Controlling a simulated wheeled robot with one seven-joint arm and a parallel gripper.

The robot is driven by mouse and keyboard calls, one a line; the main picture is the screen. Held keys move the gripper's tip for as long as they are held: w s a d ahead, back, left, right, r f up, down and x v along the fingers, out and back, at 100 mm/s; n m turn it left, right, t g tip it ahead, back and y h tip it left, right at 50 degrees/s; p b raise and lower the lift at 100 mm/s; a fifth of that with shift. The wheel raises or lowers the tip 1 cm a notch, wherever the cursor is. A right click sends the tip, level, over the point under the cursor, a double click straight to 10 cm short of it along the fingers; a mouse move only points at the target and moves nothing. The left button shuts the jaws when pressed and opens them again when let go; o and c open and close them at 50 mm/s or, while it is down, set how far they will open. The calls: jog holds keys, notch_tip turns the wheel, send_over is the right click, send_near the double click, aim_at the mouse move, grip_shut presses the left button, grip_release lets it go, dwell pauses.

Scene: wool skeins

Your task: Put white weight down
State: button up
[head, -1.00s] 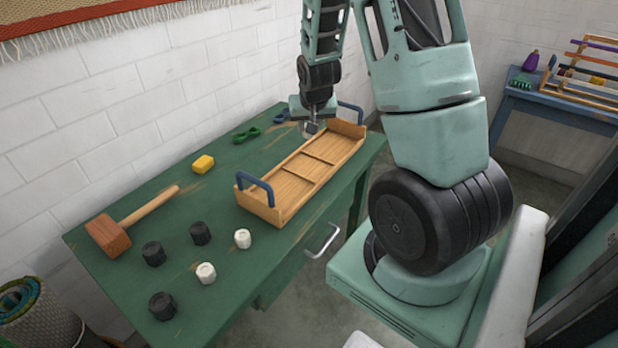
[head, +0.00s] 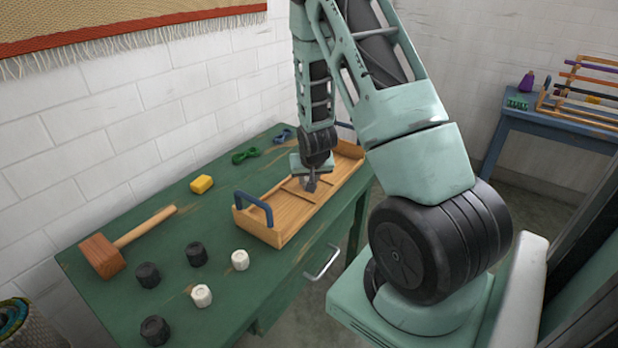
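Two white weights stand on the green table: one (head: 240,260) near the tray's front corner, the other (head: 201,295) closer to the near edge. A wooden tray (head: 273,236) with blue handles and thin dividers lies along the table's right side. My gripper (head: 310,186) points down over the tray's middle part, near a divider. Its fingers are small and grey here. I cannot tell whether they hold something, or whether they touch the tray. The far part of the tray is partly hidden by my arm.
Three black weights (head: 148,275) stand left of the white ones. A wooden mallet (head: 104,255), a yellow block (head: 202,184) and green (head: 246,155) and blue skeins (head: 282,136) lie toward the wall. A drawer handle (head: 322,262) sticks out in front.

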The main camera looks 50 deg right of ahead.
jog(key=o, duration=0.7)
jog(key=shift+f, duration=0.2)
jog(key=shift+c, duration=0.2)
jog(key=o, duration=0.4)
jog(key=shift+r, duration=0.1)
